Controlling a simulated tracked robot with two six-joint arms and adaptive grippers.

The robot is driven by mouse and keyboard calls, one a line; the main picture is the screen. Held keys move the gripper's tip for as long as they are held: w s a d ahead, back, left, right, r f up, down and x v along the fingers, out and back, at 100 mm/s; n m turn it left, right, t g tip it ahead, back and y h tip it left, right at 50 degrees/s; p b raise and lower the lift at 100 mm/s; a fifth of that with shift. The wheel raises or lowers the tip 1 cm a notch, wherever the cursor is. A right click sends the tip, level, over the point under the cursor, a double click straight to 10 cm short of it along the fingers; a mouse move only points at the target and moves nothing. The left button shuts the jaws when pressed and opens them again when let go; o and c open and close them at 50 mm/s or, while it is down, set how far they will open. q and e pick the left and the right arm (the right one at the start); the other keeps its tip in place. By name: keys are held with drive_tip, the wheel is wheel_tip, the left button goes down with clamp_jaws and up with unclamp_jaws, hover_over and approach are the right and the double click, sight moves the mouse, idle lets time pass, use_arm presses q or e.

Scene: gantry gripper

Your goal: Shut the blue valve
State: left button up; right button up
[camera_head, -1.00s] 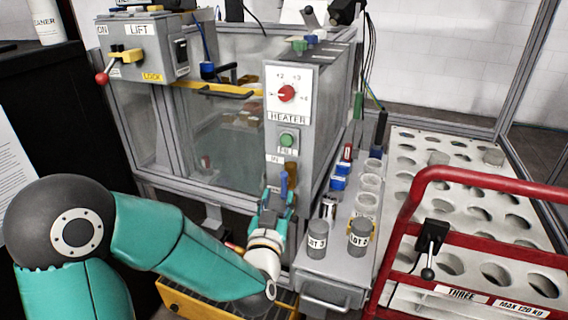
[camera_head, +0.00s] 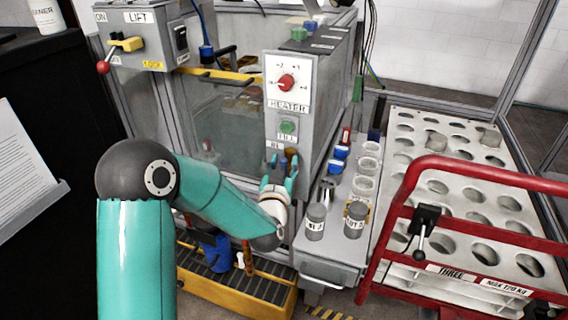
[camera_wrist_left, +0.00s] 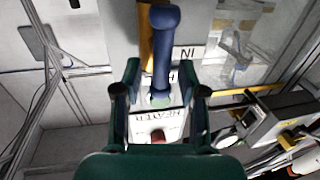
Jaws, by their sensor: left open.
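The blue valve (camera_head: 283,164) is a blue lever on the lower front of the grey heater column, near the IN label. In the left wrist view its blue handle (camera_wrist_left: 163,45) stands upright in the picture, with a rounded end. My left gripper (camera_head: 279,172) is at this lever, its two green fingers apart on either side of it. In the left wrist view my left gripper (camera_wrist_left: 160,68) is open, with the lever between its fingers and gaps on both sides. Contact cannot be told. My right gripper is not in view.
An orange-brown lever (camera_wrist_left: 146,40) stands close beside the blue one. The heater panel (camera_head: 288,84) has a red knob above. A grey tray (camera_head: 335,245) with jars is to the right, beside a red-railed cart (camera_head: 480,175). A yellow-edged grate (camera_head: 235,300) lies below.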

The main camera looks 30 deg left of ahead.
use_arm(q)
clamp_jaws()
drive_tip(key=shift+d+f+m+b, duration=0.15)
drive_tip(key=shift+m+b, duration=0.45)
drive_tip(key=shift+b, duration=0.3)
drive_tip(key=m+b, duration=0.2)
drive_tip(key=d+m+t+b, duration=0.1)
drive_tip(key=m+b, duration=0.4)
drive_tip(key=shift+w+d+f+t, duration=0.2)
drive_tip(key=shift+f+t, duration=0.1)
drive_tip(key=shift+f, duration=0.05)
drive_tip(key=m+h+b, duration=0.1)
drive_tip(key=m+b, duration=0.1)
drive_tip(key=m, duration=0.2)
drive_tip(key=f+m+t+h+b, duration=0.1)
drive_tip(key=m+b, duration=0.1)
drive_tip(key=m, duration=0.2)
drive_tip(key=d+f+m+h+b, duration=0.1)
drive_tip(key=m+b, duration=0.2)
drive_tip(key=m, duration=0.1)
drive_tip(key=shift+w+t, duration=0.1)
drive_tip(key=shift+t, duration=0.2)
